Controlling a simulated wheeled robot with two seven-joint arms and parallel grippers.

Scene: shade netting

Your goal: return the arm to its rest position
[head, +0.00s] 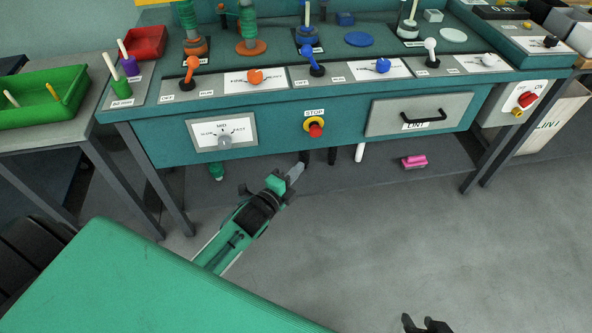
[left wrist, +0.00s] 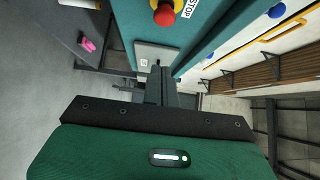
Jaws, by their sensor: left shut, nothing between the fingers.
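My left arm comes in from the lower left in the head view. Its gripper (head: 294,173) is shut and empty, in front of the teal bench (head: 280,143) and below the red stop button (head: 316,130). In the left wrist view the shut fingers (left wrist: 160,84) point away from the camera with nothing between them. My right gripper (head: 428,324) shows only as dark fingertips at the bottom edge of the head view. The rest of it is cut off, and I cannot tell how wide it stands.
A speed dial panel (head: 224,134) and a drawer (head: 419,115) with a black handle are on the bench front. A pink object (head: 414,161) lies under the bench. A green tray (head: 45,97) stands on the left side table. The floor (head: 400,240) in front is clear.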

